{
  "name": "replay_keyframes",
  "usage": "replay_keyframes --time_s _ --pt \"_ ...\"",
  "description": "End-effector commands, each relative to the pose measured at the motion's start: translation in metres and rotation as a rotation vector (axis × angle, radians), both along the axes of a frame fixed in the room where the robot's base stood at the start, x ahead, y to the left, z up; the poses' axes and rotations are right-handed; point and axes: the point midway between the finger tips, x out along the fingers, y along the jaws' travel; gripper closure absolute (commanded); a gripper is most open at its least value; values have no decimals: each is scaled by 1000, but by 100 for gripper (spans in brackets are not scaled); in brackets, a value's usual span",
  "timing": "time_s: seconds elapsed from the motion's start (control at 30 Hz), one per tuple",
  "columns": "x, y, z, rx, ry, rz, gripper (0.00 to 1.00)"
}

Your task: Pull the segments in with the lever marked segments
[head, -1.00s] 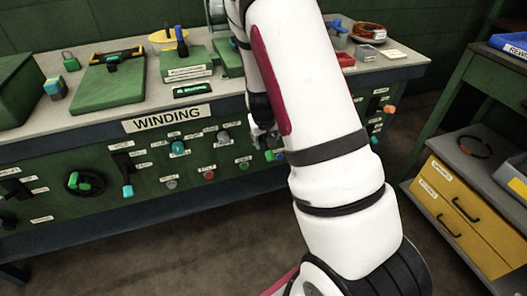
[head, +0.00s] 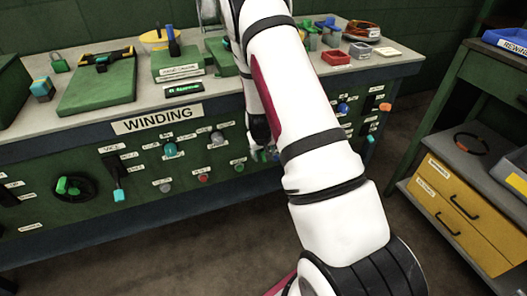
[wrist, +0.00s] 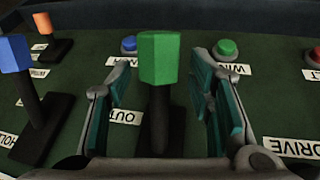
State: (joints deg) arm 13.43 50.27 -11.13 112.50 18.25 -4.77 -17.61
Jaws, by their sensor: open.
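A lever with a green block handle (wrist: 160,58) stands between the open fingers of my gripper (wrist: 163,97) in the wrist view. One finger is on each side, with visible gaps to the handle and its dark stem. A label reading OUT (wrist: 122,117) is beside its slot. The word "segments" is not readable in any view, so I cannot tell from lettering which lever it marks. In the head view, my gripper (head: 262,143) is at the front panel of the WINDING bench (head: 160,118), and my arm hides much of that area.
A lever with a blue handle (wrist: 15,53) stands left of the green one, and an orange-handled lever (wrist: 43,23) is beyond it. A DRIVE label (wrist: 291,148) is at lower right.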

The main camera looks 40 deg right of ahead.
Motion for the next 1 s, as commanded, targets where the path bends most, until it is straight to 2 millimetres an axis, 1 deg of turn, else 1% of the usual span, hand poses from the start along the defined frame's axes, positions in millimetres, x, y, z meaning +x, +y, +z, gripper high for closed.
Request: replay_keyframes --time_s 0.03,0.07,0.1,0.17,0.2,0.23,0.27,0.57,1.0 --pt "0 0 0 0 0 0 52" --pt "0 0 0 0 0 0 57" --pt "0 0 0 0 0 0 66" --pt "0 0 0 0 0 0 79" --pt "0 0 0 0 0 0 88" --pt "0 0 0 0 0 0 95" --pt "0 0 0 0 0 0 100" --pt "0 0 3 7 29 2 100" --pt "-5 2 18 79 273 5 100"
